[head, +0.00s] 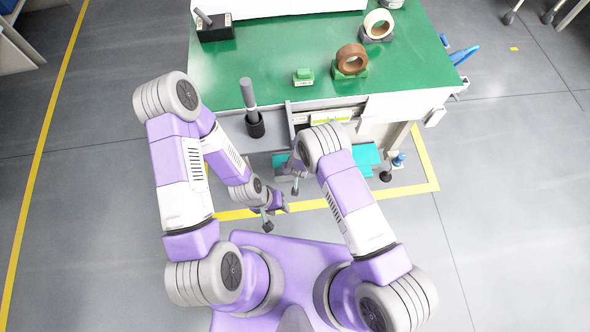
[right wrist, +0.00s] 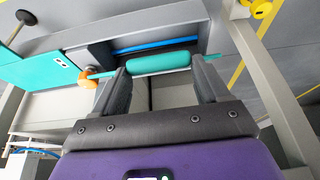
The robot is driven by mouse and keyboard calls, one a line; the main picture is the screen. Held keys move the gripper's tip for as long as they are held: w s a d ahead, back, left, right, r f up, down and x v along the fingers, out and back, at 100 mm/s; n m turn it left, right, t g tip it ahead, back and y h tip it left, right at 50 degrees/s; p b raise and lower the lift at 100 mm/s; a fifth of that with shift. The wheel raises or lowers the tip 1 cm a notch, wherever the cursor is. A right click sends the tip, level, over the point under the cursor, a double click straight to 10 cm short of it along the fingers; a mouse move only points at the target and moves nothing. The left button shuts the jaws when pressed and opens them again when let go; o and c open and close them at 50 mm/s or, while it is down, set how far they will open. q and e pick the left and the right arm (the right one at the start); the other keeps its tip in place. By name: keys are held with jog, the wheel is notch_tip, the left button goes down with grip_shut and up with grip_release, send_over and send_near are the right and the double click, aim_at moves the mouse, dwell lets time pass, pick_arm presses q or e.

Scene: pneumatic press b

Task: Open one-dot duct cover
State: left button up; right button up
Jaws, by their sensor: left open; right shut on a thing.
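In the right wrist view, my right gripper (right wrist: 161,70) is shut on a teal cylindrical handle (right wrist: 160,62), with one finger at each end of it. A teal panel (right wrist: 45,66) with small dark marks lies to the left; I cannot tell its dot count or whether it is the one-dot duct cover. In the head view, teal parts (head: 365,158) show low under the bench front, partly behind my right arm. My left gripper (head: 268,224) hangs open and empty in front of the bench.
The green-topped bench (head: 260,60) carries a brown tape roll (head: 351,58), a pale tape roll (head: 378,23) and a small green block (head: 303,77). The floor left of my arms is clear.

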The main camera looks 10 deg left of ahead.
jog(key=shift+w+a+r, duration=0.15)
jog(key=shift+w+r, duration=0.1)
jog(key=shift+w, duration=0.2)
jog(key=o, duration=1.5)
jog(key=shift+f, duration=0.15)
jog(key=shift+s+r, duration=0.3)
jog(key=p+v, duration=0.3)
jog(key=v, duration=0.3)
jog(key=shift+s+r, duration=0.2)
jog(key=shift+r, duration=0.2)
